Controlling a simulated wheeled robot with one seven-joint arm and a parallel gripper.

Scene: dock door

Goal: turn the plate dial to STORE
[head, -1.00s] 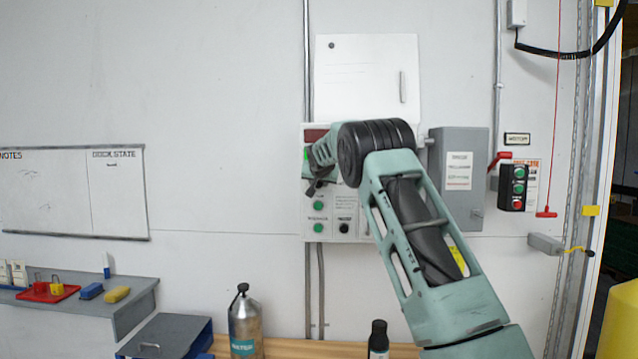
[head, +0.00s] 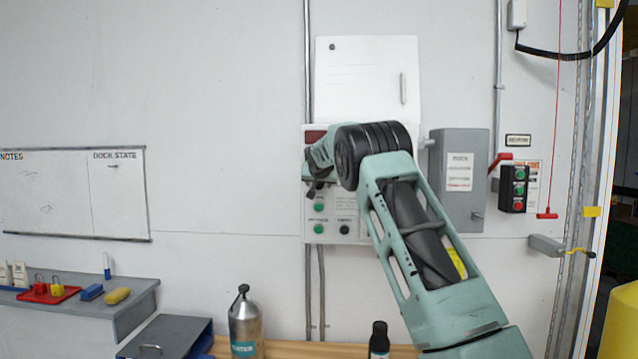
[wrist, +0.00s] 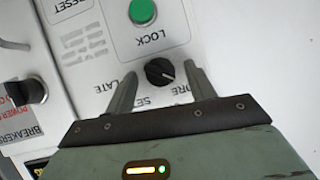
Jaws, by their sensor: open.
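The plate dial (wrist: 160,72) is a black round knob on a white panel in the wrist view. Its pale pointer mark aims toward the lower right. The lettering around it is partly covered by my fingers; "LATE" shows at its left and "ORE" at its lower right. My gripper (wrist: 160,69) is open, with one finger on each side of the dial and gaps visible between fingers and knob. In the head view my gripper (head: 316,180) is at the left part of the control panel (head: 328,239), and my wrist hides much of the panel.
A green LOCK button (wrist: 142,12) is close above the dial. A black BREAKERS knob (wrist: 27,92) is at the left. A grey box (head: 462,215) and a push-button station (head: 518,188) are on the wall to the right. A bottle (head: 245,325) stands below.

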